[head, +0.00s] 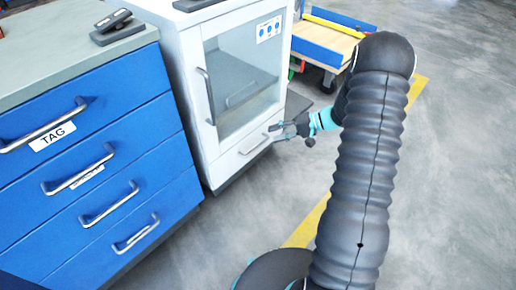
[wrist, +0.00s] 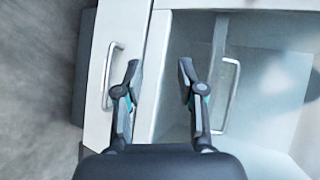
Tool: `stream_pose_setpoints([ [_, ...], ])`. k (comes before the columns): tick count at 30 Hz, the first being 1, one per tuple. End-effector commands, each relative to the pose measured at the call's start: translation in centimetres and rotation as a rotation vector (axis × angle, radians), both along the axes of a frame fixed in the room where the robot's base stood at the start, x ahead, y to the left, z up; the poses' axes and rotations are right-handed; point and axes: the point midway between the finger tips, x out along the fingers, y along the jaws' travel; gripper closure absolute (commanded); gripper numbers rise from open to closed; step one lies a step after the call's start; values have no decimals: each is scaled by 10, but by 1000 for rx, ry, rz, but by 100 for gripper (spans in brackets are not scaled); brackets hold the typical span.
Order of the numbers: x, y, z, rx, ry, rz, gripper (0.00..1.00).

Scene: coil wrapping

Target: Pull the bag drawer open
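The white cabinet (head: 190,75) has a glass door above a low white drawer (head: 231,156) with a metal bar handle (head: 254,145). No label is readable on that drawer. My gripper (head: 275,131) is at the right end of this drawer front. In the wrist view my gripper (wrist: 159,72) is open with nothing between its fingers. A bar handle (wrist: 110,76) on a white panel lies just left of the left finger, outside the gap. Another bar handle (wrist: 233,95) shows right of the right finger, over the glass area. I cannot tell if a finger touches anything.
A blue drawer cabinet (head: 100,150) stands at the left; its top drawer has a TAG label (head: 52,136), and a lower label is partly hidden by a handle. A blue-sided cart (head: 325,40) stands behind. Grey floor at the right is clear.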

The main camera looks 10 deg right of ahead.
Motion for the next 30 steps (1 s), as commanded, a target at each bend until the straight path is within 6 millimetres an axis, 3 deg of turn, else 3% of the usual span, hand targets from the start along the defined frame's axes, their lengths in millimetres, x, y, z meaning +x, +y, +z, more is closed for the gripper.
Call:
stream_pose_setpoints([
  [1, 5, -9, -23, 35, -1, -34, 61],
  [6, 22, -36, -82, 136, -46, -144, 61],
  [12, 29, -59, -132, 204, -90, -248, 61],
  [20, 33, -62, -152, 224, -111, -289, 61],
  [30, 60, -16, -161, 223, -110, -285, 61],
])
